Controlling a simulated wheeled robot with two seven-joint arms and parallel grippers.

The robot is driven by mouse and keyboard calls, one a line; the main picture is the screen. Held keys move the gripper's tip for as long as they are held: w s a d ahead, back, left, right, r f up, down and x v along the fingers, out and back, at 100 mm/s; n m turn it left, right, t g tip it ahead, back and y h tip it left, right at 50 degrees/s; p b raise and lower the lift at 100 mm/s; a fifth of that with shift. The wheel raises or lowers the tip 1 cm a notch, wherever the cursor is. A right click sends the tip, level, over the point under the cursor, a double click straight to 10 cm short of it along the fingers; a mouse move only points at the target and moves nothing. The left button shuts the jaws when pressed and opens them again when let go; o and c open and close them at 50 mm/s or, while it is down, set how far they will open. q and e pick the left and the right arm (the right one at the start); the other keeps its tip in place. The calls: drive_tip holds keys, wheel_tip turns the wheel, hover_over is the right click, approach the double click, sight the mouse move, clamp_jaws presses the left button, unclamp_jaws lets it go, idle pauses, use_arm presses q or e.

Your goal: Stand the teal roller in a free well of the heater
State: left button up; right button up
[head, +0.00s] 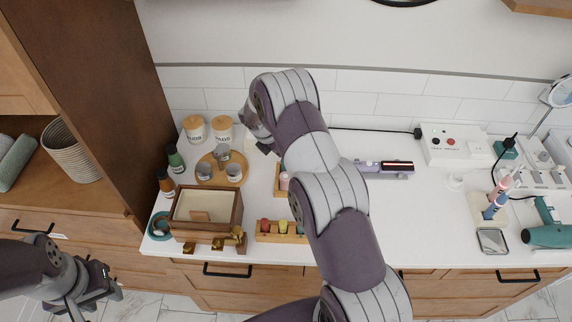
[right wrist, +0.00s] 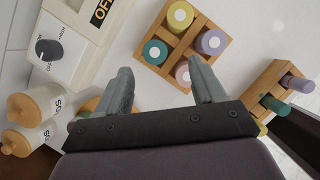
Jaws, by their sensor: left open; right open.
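A teal roller (right wrist: 155,52) with a pale round top stands in a wooden block (right wrist: 180,45) with yellow and purple rollers, in the right wrist view. My right gripper (right wrist: 158,68) is open and empty, its fingertips pointing at that block. A cream device with a black dial and an OFF label, seemingly the heater (right wrist: 75,58), is partly in view at upper left; I cannot make out a free well. In the head view my right arm hides this area. My left gripper (head: 95,290) is open and empty, low at left before the cabinet.
A wooden rack (head: 268,238) of coloured cylinders stands at the counter's front. Two lidded jars (head: 221,128), a round wooden tray (head: 207,180) and a wooden box (head: 180,231) are on the left. A hair straightener (head: 385,168) lies right of my arm, with bare counter in front.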

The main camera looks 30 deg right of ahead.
drive_tip(key=p+x, duration=0.1)
drive_tip(key=x, duration=0.1)
drive_tip(key=p+x, duration=0.1)
drive_tip(key=x, duration=0.2)
drive_tip(key=p+x, duration=0.1)
drive_tip(key=x, duration=0.1)
drive_tip(key=shift+w+d+f, duration=0.1)
drive_tip(key=shift+w+f, duration=0.3)
drive_tip(key=shift+f, duration=0.2)
use_arm(q)
drive_tip(key=r, duration=0.3)
drive_tip(key=shift+w+a, duration=0.25)
drive_tip(key=shift+a, duration=0.05)
use_arm(e)
drive_tip(key=c, duration=0.4)
use_arm(q)
drive_tip(key=shift+d, duration=0.1)
use_arm(e)
drive_tip(key=c, duration=0.7)
